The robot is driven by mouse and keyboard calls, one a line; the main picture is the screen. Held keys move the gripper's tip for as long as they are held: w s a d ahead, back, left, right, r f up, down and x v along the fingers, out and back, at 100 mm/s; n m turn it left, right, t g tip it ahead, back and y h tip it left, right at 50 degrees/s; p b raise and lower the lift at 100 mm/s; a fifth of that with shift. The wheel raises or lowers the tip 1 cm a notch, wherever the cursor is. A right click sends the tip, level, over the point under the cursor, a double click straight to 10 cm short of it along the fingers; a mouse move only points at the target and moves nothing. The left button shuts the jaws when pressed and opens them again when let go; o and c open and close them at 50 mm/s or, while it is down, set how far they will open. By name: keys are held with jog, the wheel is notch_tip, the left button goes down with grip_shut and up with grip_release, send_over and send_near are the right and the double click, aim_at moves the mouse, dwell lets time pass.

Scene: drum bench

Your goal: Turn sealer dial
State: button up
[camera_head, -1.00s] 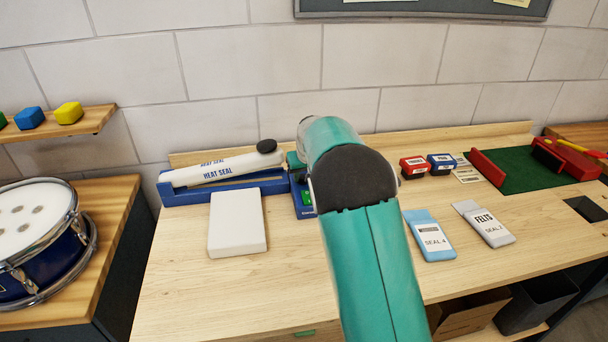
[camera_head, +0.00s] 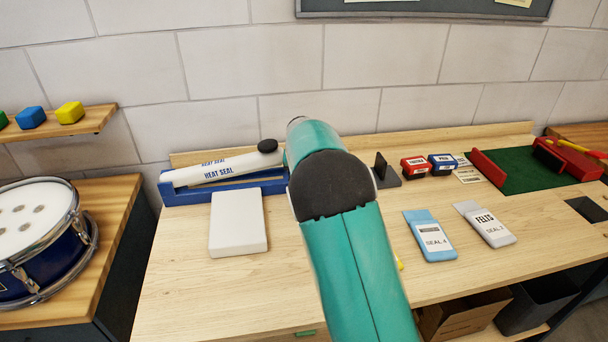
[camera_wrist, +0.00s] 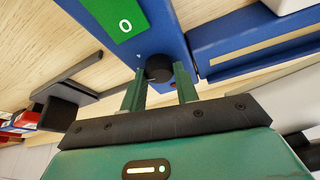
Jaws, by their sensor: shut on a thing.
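In the wrist view, a small round black dial (camera_wrist: 159,70) sits on a blue control box (camera_wrist: 165,25) with a green display (camera_wrist: 117,15) reading 0. My gripper (camera_wrist: 160,86) is at the dial, one green finger on each side of it, shut on it. In the head view, the heat sealer has a white "HEAT SEAL" arm (camera_head: 215,169) with a black knob (camera_head: 267,145) over a long blue base (camera_head: 180,195). My teal arm hides the control box, the dial and my gripper there.
A white block (camera_head: 238,223) lies in front of the sealer. A dark stand (camera_head: 387,172) and red (camera_head: 414,167) and blue (camera_head: 442,163) boxes stand right of my arm. SEAL 4 (camera_head: 430,236) and FELTS (camera_head: 485,223) packets lie on the bench. A drum (camera_head: 40,240) stands at left.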

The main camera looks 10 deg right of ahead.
jog(key=o, duration=1)
jog(key=shift+c, duration=0.2)
jog(key=shift+r, duration=0.15)
jog(key=v, duration=1.3)
jog(key=shift+s+r, duration=0.2)
jog(key=shift+a, duration=0.1)
